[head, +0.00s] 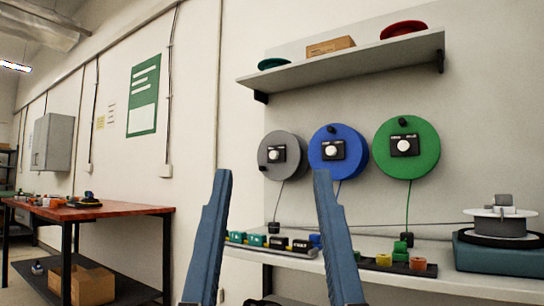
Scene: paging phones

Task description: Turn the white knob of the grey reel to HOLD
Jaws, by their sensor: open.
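The grey reel (293,149) is a round disc on the wall panel, the leftmost of three reels. Its white knob (275,155) sits on a small black plate left of the disc's middle. The label and the knob's pointer are too small to read. My gripper (272,178) is open, its two blue-grey fingers pointing up and forward. The grey reel shows in the upper gap between the fingertips, beyond them. Nothing is between the fingers, and they appear apart from the reel.
A blue reel (350,168) and a green reel (425,160) hang to the right. A shelf (350,68) is above. A bench (410,284) below holds connector blocks and a teal box (500,258) with a spool. A red-topped table (120,211) stands left.

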